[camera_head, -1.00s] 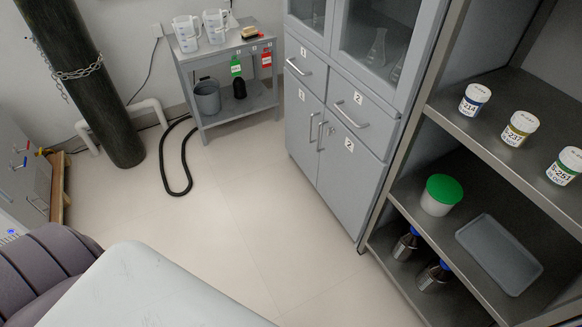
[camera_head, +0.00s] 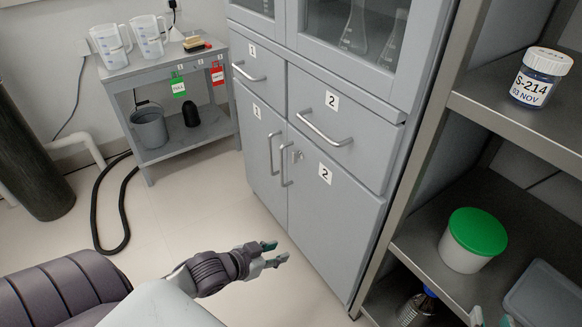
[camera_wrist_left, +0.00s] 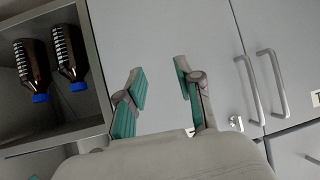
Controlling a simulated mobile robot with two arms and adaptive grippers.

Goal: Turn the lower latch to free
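The lower latch (camera_head: 297,155) is a small metal piece beside the right handle of the lower cabinet doors (camera_head: 333,205). In the left wrist view the latch (camera_wrist_left: 236,123) shows to the right of my fingers, close to the two bar handles. My left gripper (camera_head: 277,253) is open and empty in front of the lower right door, below the latch and apart from it. Its two teal-padded fingers (camera_wrist_left: 160,72) are spread in the left wrist view. Only two fingertips of my right gripper (camera_head: 491,318) show at the bottom right edge, apart from each other.
Open shelves (camera_head: 412,235) stand right of the cabinet, with a green-lidded tub (camera_head: 474,240), a grey tray (camera_head: 545,295) and a labelled jar (camera_head: 541,78). Brown bottles (camera_wrist_left: 32,65) show in the left wrist view. A grey cart (camera_head: 150,75) stands back left. The floor before the cabinet is clear.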

